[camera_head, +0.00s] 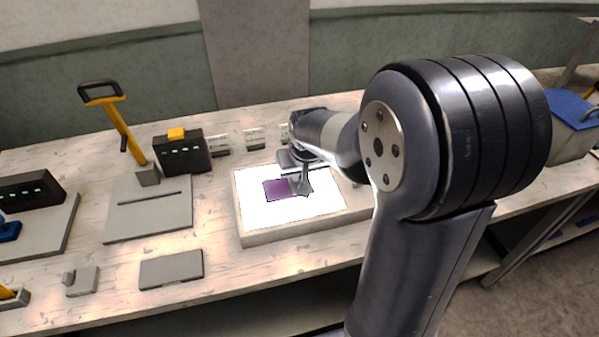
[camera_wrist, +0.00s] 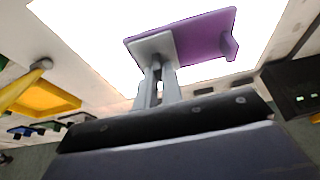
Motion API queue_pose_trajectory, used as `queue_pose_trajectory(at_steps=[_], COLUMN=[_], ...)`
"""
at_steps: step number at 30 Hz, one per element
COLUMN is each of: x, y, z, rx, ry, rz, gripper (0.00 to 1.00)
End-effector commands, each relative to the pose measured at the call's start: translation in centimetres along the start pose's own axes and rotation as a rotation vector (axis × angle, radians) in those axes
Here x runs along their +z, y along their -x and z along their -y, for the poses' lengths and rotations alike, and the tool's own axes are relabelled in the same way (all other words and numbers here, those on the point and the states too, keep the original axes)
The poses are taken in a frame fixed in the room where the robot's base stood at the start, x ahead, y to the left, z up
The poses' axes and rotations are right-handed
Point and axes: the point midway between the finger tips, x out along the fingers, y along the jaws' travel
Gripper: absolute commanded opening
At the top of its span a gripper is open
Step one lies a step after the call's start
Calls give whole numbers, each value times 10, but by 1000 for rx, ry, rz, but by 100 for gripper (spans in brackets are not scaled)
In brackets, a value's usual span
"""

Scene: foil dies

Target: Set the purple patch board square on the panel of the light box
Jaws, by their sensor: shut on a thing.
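The purple patch board (camera_head: 277,190) is over the bright white panel (camera_head: 285,216) of the light box (camera_head: 255,239), left of my gripper. My gripper (camera_head: 300,188) is shut on it, partly hidden behind my arm. In the wrist view, the fingers (camera_wrist: 157,84) close at a pale grey part by one end of the purple board (camera_wrist: 200,38). A small purple tab stands at the board's other end. Bright panel (camera_wrist: 90,32) surrounds the board there. I cannot tell whether the board touches the panel.
Left of the light box are a grey base plate (camera_head: 150,222) with a yellow-handled lever (camera_head: 120,126) and a black box (camera_head: 182,154) with green lights. A flat grey plate (camera_head: 171,270) lies near the front edge. Small pale blocks (camera_head: 254,138) stand behind.

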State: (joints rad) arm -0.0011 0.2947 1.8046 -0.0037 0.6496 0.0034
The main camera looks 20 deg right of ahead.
Motion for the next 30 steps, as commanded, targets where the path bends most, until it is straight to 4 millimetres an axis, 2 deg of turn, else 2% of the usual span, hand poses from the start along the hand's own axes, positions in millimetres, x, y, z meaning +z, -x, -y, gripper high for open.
queue_pose_trajectory(at_steps=[10,11,18,26,30], x=[2,1,1,0,-1], y=[-5,-3,-3,-2,7], z=[0,0,0,0,0], rx=[0,0,0,0,0], ry=[0,0,0,0,0], rz=[0,0,0,0,-3], gripper=[0,10,29,29,29])
